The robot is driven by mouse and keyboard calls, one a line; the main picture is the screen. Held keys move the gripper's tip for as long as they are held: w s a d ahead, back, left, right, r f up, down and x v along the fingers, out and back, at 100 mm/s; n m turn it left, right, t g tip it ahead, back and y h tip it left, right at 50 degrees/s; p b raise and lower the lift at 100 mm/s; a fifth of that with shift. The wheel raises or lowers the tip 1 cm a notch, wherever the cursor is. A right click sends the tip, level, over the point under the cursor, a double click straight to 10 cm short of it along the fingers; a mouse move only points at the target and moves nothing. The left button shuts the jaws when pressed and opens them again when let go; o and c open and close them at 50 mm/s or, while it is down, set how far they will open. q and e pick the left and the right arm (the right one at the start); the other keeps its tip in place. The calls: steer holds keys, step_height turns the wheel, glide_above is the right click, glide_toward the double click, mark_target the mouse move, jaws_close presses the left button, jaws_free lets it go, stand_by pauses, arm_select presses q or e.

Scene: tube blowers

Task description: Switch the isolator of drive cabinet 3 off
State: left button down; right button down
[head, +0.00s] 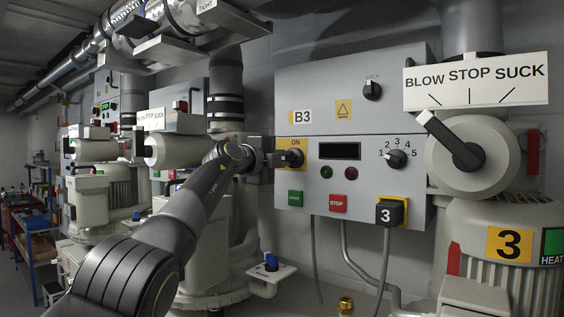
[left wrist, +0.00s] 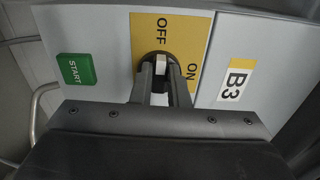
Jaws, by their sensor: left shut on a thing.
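Drive cabinet B3 (head: 300,80) is a grey wall box. On its left side is the isolator's yellow plate (head: 292,144), with ON at the top. My left gripper (head: 280,159) is at this plate and partly hides the isolator. In the left wrist view the yellow plate (left wrist: 203,25) reads OFF at the top and ON at the right. The two fingers (left wrist: 160,80) are shut on the isolator's dark handle (left wrist: 160,71), one on each side. Its white mark (left wrist: 160,61) lies toward the OFF word. The fingers hide part of the handle. My right gripper is not in view.
Below the isolator are a green START button (head: 295,198) and a red STOP button (head: 338,203). A numbered dial (head: 397,159) and a LOCK knob (head: 372,90) are to the right. Blower 3 (head: 470,225) with its BLOW STOP SUCK lever (head: 450,140) stands close on the right.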

arm_select(q)
steer(key=shift+n, duration=0.3)
steer(key=c, duration=1.4)
jaws_free()
steer(key=shift+s+a+f+b, duration=0.1)
steer(key=shift+f+b, duration=0.05)
steer(key=shift+b, duration=0.4)
steer(key=b+v, duration=1.7)
steer(key=b, duration=0.3)
